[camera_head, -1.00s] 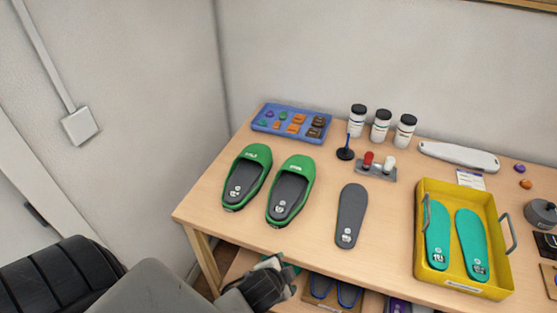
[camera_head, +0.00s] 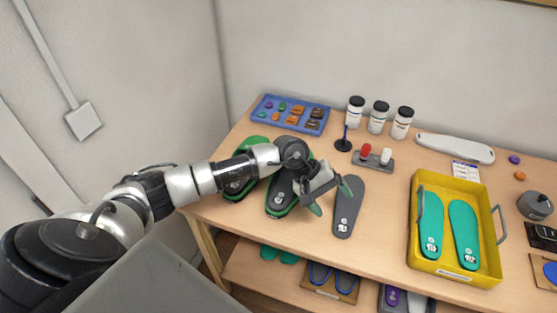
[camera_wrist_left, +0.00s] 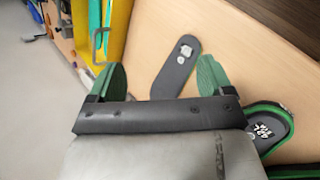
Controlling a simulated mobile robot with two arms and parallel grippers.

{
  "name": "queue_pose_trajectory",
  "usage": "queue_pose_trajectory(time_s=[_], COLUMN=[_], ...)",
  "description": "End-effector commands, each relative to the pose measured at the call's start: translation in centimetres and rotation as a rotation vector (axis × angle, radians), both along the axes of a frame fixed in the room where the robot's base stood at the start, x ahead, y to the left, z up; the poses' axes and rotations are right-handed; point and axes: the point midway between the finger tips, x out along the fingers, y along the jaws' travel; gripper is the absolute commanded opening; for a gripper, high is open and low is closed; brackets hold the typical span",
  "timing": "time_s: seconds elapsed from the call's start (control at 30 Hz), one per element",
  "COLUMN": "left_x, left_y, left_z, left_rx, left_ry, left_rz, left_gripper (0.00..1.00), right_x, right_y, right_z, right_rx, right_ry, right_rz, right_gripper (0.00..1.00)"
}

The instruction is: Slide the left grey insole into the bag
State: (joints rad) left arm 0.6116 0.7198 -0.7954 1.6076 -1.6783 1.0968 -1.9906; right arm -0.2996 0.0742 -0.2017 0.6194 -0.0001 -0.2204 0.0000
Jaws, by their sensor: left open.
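A loose dark grey insole (camera_head: 350,203) lies flat on the table, right of two green shoes or forms; it also shows in the left wrist view (camera_wrist_left: 177,68). My left gripper (camera_head: 331,197) is open and empty, its green-tipped fingers above the table just left of this insole. In the left wrist view, my left gripper (camera_wrist_left: 160,80) has its fingers spread, with the insole between and beyond them. My left wrist hides part of the green pieces, which hold grey insoles. I cannot make out a bag. My right gripper is out of view.
Two green shoes or forms (camera_head: 278,200) stand at the left. A yellow tray (camera_head: 420,262) with two teal insoles is at the right. A blue tray (camera_head: 268,125), white bottles (camera_head: 379,116) and a small stand with red and white knobs (camera_head: 373,165) are behind. Table between insole and yellow tray is clear.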

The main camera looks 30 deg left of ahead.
Motion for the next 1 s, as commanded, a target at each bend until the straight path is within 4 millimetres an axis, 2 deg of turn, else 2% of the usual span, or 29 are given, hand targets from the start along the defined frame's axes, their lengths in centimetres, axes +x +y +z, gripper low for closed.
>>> queue_pose_trajectory(time_s=[0.03,0.1,0.2,0.3,0.4,0.57,0.77,1.0], left_x=[0.7,1.1,1.3,1.3,1.2,1.2,1.2,1.2], left_y=[3.3,7.6,12.1,14.8,16.0,16.2,16.1,16.0], left_z=[0.2,0.3,1.0,1.8,2.0,1.3,-0.9,-4.4], left_rx=[0.171,0.383,0.585,0.696,0.743,0.752,0.748,0.746], left_ry=[-0.045,-0.067,-0.056,-0.035,-0.019,-0.016,-0.017,-0.016], left_rz=[-0.094,-0.222,-0.343,-0.41,-0.44,-0.447,-0.446,-0.445], left_gripper=[0.81,0.81,0.81,0.81,0.81,0.81,0.81,0.81], right_x=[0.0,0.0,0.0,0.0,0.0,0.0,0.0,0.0], right_y=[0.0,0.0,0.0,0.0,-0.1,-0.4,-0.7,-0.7], right_z=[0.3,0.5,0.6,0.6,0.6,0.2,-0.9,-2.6], right_rx=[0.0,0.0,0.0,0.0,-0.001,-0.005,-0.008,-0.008], right_ry=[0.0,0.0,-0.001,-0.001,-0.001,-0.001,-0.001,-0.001], right_rz=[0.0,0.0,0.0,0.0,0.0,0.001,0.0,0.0], right_gripper=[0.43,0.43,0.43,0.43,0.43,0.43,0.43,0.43])
